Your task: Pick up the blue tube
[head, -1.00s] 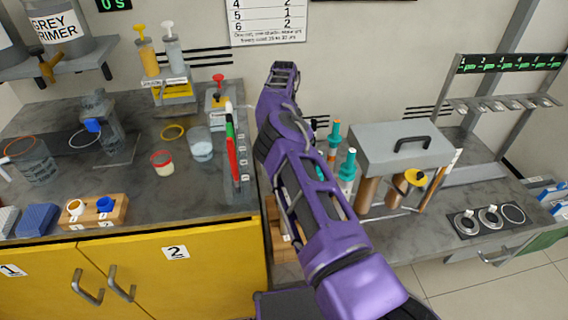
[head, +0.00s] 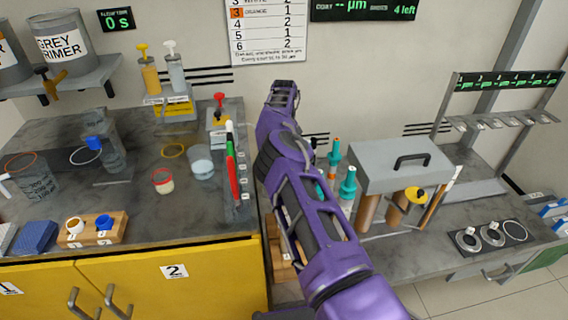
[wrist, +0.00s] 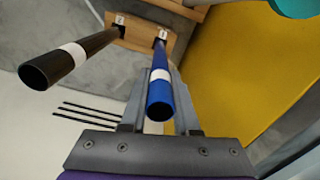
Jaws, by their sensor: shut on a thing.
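The blue tube (wrist: 160,98), with a white band, is in the wrist view between the two fingers of my gripper (wrist: 160,110). My gripper is shut on it. Its near end is open toward the camera. Its far end meets a small wooden rack (wrist: 140,36); I cannot tell whether it still sits in its hole. A black tube (wrist: 68,66) with a white band stands in the same rack, left of and apart from my gripper. In the head view my purple arm hides the gripper and the blue tube.
A yellow surface (wrist: 225,70) lies right of the rack in the wrist view. In the head view, a grey box with a handle (head: 400,160) and teal-topped bottles (head: 348,185) stand right of my arm. A yellow cabinet (head: 150,285) is at left.

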